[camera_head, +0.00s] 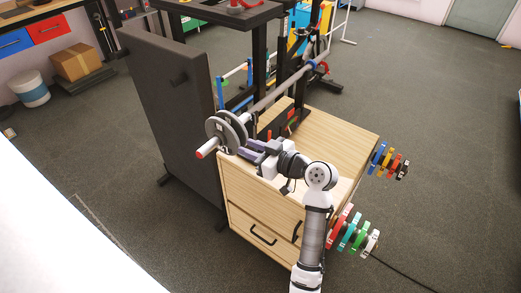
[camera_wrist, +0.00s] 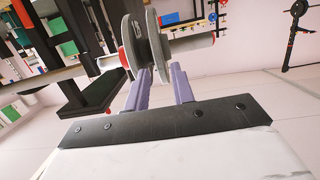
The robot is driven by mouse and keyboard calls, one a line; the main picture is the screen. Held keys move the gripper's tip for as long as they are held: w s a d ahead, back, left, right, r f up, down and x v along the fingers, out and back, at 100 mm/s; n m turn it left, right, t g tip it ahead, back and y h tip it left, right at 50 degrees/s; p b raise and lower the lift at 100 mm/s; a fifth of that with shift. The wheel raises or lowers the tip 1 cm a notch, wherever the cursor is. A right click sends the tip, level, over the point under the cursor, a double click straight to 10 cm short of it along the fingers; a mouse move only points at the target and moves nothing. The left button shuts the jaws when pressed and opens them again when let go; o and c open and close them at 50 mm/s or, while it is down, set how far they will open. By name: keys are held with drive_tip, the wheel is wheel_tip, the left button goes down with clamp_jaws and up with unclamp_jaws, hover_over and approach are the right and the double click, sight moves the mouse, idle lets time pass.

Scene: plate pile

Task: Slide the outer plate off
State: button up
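Two grey plates sit side by side on a bar sleeve with a red tip (camera_head: 206,149), which juts out past the rack. The nearer, outer plate (camera_head: 217,134) and the one behind it (camera_head: 237,127) show in the head view. My gripper (camera_head: 249,149) is beside them on the right. In the wrist view my gripper (camera_wrist: 162,72) is open, its two purple fingers apart. Contact cannot be told.
A wooden cabinet (camera_head: 333,140) stands below my arm, with coloured plates (camera_head: 352,229) on its right side. A dark upright panel (camera_head: 168,100) and rack frame stand close behind the plates. Open floor (camera_head: 120,185) lies to the left.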

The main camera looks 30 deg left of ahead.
sight(239, 143)
drive_tip(key=shift+w+a+f+b, duration=0.1)
drive_tip(key=shift+a+f+b, duration=0.1)
drive_tip(key=shift+a, duration=0.75)
drive_tip(key=shift+w+a+f+b, duration=0.1)
drive_tip(key=shift+a+f+b, duration=0.05)
drive_tip(key=shift+a, duration=0.75)
drive_tip(key=shift+w+a+f+b, duration=0.1)
drive_tip(key=shift+a+f+b, duration=0.1)
drive_tip(key=shift+a, duration=0.75)
drive_tip(key=shift+r, duration=0.1)
clamp_jaws()
